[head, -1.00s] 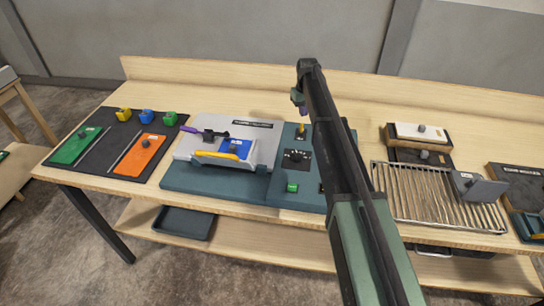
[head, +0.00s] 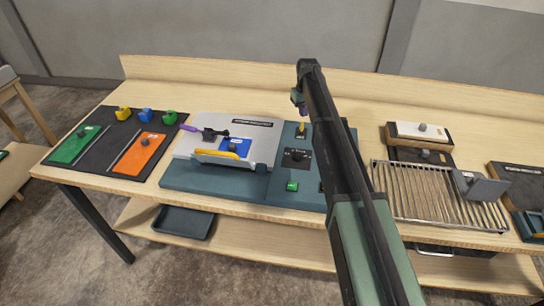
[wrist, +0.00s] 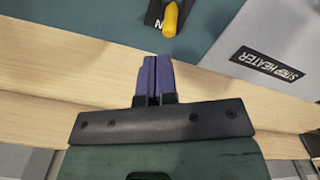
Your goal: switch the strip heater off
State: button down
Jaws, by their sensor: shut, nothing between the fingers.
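The strip heater is a light grey plate (head: 262,142) on a teal base, with a blue block and a yellow bar at its front. Its dark "STRIP HEATER" label (wrist: 268,64) shows in the wrist view. The teal control panel (head: 275,186) on its right carries a yellow-orange lever (head: 302,127), a black dial (head: 296,156) and a green button (head: 292,186). The lever also shows in the wrist view (wrist: 170,18), on a dark plate with a partly visible letter. My gripper (wrist: 157,62) has purple fingers shut together, empty, apart from the lever. My arm hides the panel's right side.
Left on the bench lies a dark mat with a green plate (head: 78,146), an orange plate (head: 139,155) and small coloured blocks behind. Right are a wire rack (head: 425,195) and a white-topped block (head: 424,133). The bench's rear strip is clear.

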jog(key=shift+f+b, duration=0.75)
jog(key=shift+f, duration=0.15)
jog(key=shift+r, duration=0.1)
jog(key=shift+s, duration=0.15)
jog(key=shift+s+a+r, duration=0.1)
jog(key=shift+s+a, duration=0.05)
jog(key=shift+s, duration=0.45)
jog(key=shift+s+a, duration=0.1)
jog(key=shift+s, duration=0.5)
jog(key=shift+w+r+p, duration=0.35)
jog(key=shift+r+p, duration=0.2)
jog(key=shift+p, duration=0.25)
jog(key=r+p, duration=0.5)
jog(key=shift+w+d+r+p, duration=0.1)
jog(key=shift+w+r+p, duration=0.15)
jog(key=shift+r+p, duration=0.1)
